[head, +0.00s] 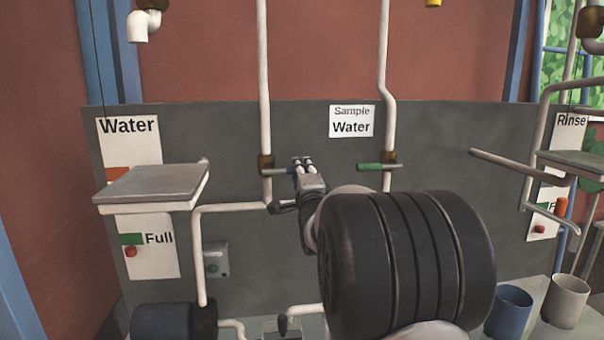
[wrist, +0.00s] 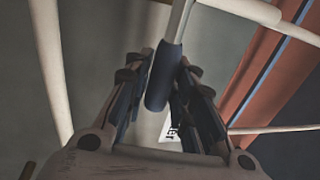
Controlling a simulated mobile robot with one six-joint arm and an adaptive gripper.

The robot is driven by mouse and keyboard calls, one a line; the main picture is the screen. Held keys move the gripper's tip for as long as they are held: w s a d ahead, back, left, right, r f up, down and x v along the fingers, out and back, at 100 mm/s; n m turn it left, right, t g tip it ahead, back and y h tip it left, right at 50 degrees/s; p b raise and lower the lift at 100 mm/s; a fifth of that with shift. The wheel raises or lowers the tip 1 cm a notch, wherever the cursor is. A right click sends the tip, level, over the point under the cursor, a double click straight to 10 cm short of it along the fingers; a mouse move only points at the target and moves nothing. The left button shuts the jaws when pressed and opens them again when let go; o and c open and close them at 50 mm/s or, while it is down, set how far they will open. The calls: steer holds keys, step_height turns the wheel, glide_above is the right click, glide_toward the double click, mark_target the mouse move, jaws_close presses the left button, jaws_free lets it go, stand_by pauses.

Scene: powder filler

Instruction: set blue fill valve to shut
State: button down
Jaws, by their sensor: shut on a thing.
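The blue fill valve has a brass body (head: 265,163) on the left white vertical pipe. Its lever lies level, crosswise to the pipe, and points right. The blue grip of the lever (head: 290,170) is partly covered by my gripper (head: 304,164). In the wrist view the blue grip (wrist: 163,78) sits between the two fingers of my gripper (wrist: 162,85), with the pale lever shaft running up from it. My gripper is shut on the blue grip.
A green-handled valve (head: 370,166) on the right white pipe (head: 387,80) is close to my gripper's right. A "Sample Water" sign (head: 351,121) hangs on the grey panel (head: 450,140). A grey shelf (head: 152,184) juts out at left. Blue (head: 510,311) and pale (head: 566,301) cups stand lower right.

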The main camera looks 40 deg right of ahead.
steer(key=shift+f, duration=0.25)
steer(key=c, duration=1.8)
jaws_free()
steer(key=o, duration=0.5)
steer(key=shift+r, duration=0.15)
steer(key=shift+c, duration=0.2)
steer(key=v, duration=1.2)
